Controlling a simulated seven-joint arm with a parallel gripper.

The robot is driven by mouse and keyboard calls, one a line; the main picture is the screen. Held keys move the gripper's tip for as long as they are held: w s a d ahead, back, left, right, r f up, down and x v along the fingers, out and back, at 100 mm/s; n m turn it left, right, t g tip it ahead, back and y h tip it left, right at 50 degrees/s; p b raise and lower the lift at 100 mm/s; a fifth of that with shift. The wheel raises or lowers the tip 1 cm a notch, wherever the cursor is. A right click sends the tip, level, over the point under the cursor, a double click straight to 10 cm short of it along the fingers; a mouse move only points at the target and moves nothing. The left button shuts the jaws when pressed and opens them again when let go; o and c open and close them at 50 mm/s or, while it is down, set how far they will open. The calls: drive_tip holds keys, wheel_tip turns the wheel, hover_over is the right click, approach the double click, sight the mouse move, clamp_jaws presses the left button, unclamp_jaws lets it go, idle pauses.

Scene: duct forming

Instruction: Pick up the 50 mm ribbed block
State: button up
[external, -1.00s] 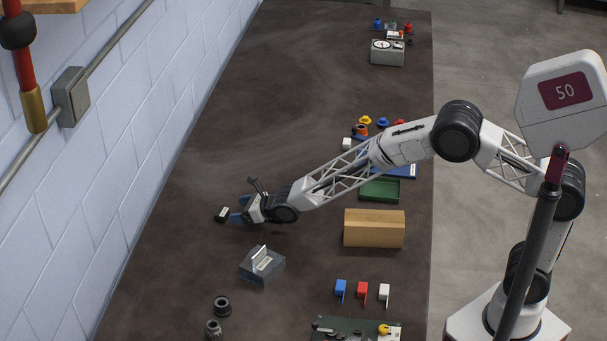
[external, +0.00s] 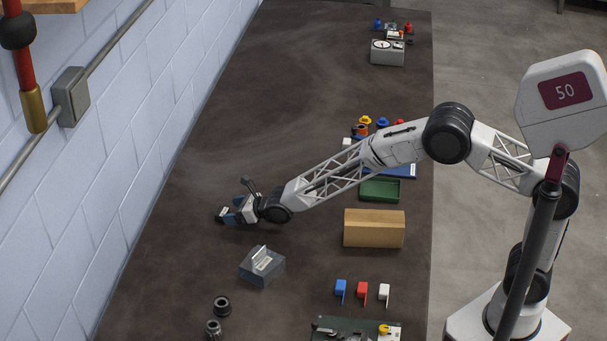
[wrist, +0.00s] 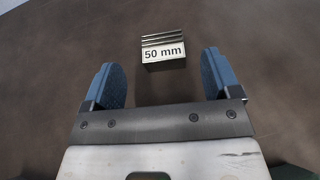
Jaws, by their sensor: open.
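The ribbed block (wrist: 163,52) lies on the dark table with a light label reading "50 mm" and ridges along its far side. In the external view the block (external: 222,214) is small and partly hidden by my gripper. My gripper (wrist: 164,85) is open and empty, with a blue finger on each side. In the wrist view the block lies ahead of the fingertips, roughly centred between them. In the external view my gripper (external: 231,213) is low over the table, close to the block; I cannot tell whether it touches.
A grey block with a slotted top (external: 262,265) stands in front of my gripper. A wooden block (external: 374,229) and a green tray (external: 380,191) are to the right. Black round parts (external: 222,306) lie near the front. The table behind and left is clear.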

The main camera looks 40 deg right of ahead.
sight(224, 211)
drive_tip(key=shift+x, duration=2.35)
drive_tip(key=shift+d, duration=0.1)
drive_tip(key=c, duration=1.2)
